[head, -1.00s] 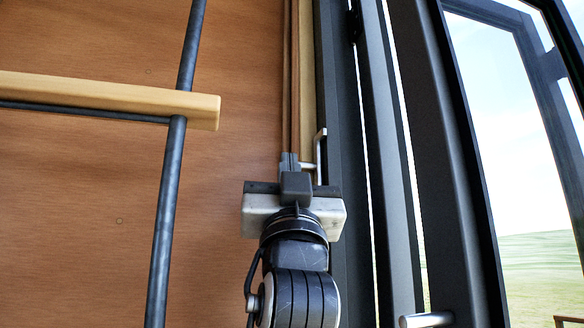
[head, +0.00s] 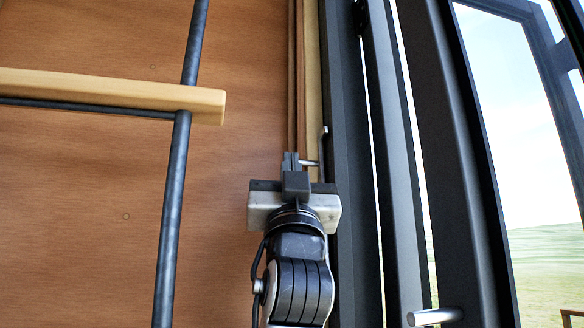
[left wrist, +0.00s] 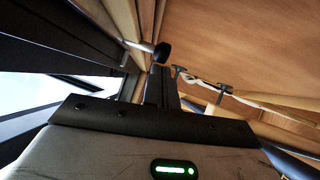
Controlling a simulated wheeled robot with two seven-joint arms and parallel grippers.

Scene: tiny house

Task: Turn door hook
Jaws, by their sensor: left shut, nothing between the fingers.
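The door hook (head: 324,148) is a small pale metal piece at the dark door frame, with a short peg reaching left toward my fingers. My left gripper (head: 291,160) is shut and empty, its fingertips just left of the peg. Whether they touch it I cannot tell. In the left wrist view, a metal rod with a black knob (left wrist: 162,51), likely the hook, lies just beyond the fingertips of my left gripper (left wrist: 160,80). My right gripper is not in view.
A dark-framed glass door (head: 440,130) with a metal handle (head: 435,317) stands on the right. A dark pole (head: 176,200) with a wooden rung (head: 110,92) stands before the wooden wall (head: 70,200) on the left.

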